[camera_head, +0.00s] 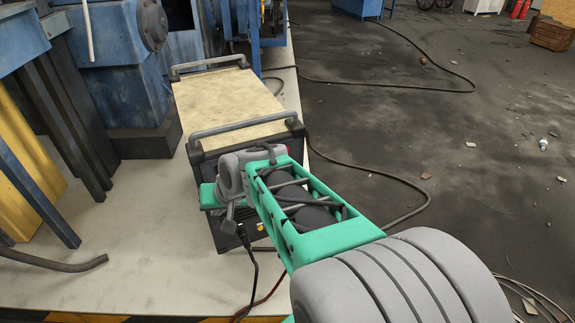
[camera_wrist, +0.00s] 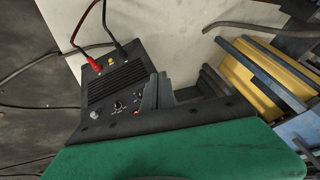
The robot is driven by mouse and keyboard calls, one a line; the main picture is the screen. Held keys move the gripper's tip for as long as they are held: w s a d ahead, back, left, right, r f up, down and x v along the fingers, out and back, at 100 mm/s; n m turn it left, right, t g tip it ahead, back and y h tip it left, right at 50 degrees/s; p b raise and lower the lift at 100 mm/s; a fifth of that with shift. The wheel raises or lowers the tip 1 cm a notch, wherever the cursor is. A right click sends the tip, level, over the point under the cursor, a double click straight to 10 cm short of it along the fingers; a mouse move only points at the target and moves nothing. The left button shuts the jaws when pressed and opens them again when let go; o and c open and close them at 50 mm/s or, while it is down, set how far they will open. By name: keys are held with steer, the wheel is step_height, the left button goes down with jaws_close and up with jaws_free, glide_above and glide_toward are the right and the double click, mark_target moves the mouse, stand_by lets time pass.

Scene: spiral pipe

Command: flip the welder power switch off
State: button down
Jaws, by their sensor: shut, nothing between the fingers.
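The welder (camera_head: 225,95) is a dark box with a beige top and two grey bar handles, on the light platform in the head view. Its front panel shows in the wrist view (camera_wrist: 115,85), turned on its side, with knobs, vent slots and cable sockets. A small red part (camera_wrist: 137,112) lies on the panel close to my fingers; I cannot tell if it is the power switch or a light. My gripper (camera_head: 229,226) is shut and empty in front of the panel. In the wrist view its grey fingers (camera_wrist: 158,80) are together; contact with the panel cannot be judged.
A red plug (camera_wrist: 92,64) and a black plug (camera_wrist: 118,52) with cables stick out of the panel. Blue machinery (camera_head: 120,70) and a yellow beam (camera_head: 35,180) stand left of the welder. A black cable (camera_head: 400,185) runs over the dark floor at right, which is mostly open.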

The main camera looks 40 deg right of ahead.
steer(key=w+d+f+m+t+b, duration=0.25)
steer(key=w+d+f+m, duration=0.2)
steer(key=d+f, duration=0.3)
steer(key=s+d+f+m+t+h+b, duration=0.1)
steer(key=d+m, duration=0.5)
steer(key=d, duration=0.6)
steer(key=s+d+f+m+t+h+b, duration=0.1)
steer(key=d+m+t+h+b, duration=0.3)
steer(key=d, duration=0.8)
steer(key=shift+s+d+f+m+t+b, duration=0.3)
steer(key=shift+m+t+b, duration=0.45)
steer(key=shift+m, duration=0.4)
steer(key=shift+w, duration=0.15)
steer(key=r+x, duration=0.1)
steer(key=x, duration=1.2)
steer(key=shift+w+d+b, duration=0.25)
steer(key=shift+w+b, duration=0.1)
steer(key=shift+b, duration=0.1)
